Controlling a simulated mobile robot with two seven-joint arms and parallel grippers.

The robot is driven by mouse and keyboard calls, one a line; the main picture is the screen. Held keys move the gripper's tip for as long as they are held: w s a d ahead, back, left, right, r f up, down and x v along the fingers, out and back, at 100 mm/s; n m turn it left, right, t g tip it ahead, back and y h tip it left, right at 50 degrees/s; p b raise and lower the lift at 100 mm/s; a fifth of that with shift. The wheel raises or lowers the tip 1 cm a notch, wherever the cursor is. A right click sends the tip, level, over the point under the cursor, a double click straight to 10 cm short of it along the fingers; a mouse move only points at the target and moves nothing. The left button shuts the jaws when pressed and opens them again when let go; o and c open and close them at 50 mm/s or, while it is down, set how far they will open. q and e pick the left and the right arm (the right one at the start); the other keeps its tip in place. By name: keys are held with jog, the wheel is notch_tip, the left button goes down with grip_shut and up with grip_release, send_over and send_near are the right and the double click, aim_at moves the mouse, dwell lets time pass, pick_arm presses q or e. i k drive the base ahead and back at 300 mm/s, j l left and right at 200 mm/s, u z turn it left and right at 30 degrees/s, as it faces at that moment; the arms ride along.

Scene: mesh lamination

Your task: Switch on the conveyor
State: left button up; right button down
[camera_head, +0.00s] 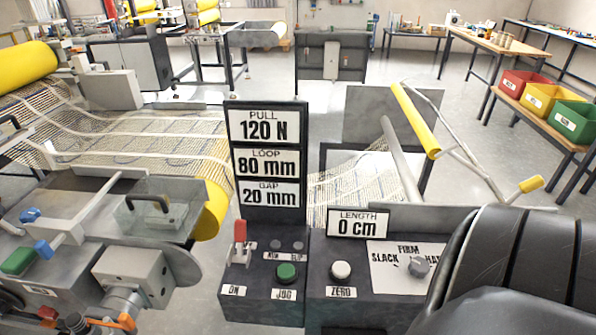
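The control panel (262,300) stands in the middle foreground. On its left side is a red-handled lever switch (240,232), its handle upright above a metal bracket, with an ON label (235,291) below. A green button (287,272) with a JOG label sits just right of it, under two small dark lamps (287,244). The conveyor's pale mesh (130,135) runs on the left, with more mesh (355,180) behind the panel. No gripper can be made out.
A sign reads PULL 120 N (264,125), LOOP 80 mm and GAP 20 mm. The length display (357,224) reads 0 cm. Right of JOG are a white ZERO button (341,270) and a SLACK/FIRM knob (418,267). A large black ribbed form (525,260) fills the lower right.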

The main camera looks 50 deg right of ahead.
aim_at(240, 225)
jog(key=k+l, duration=0.75)
jog(key=l, duration=0.1)
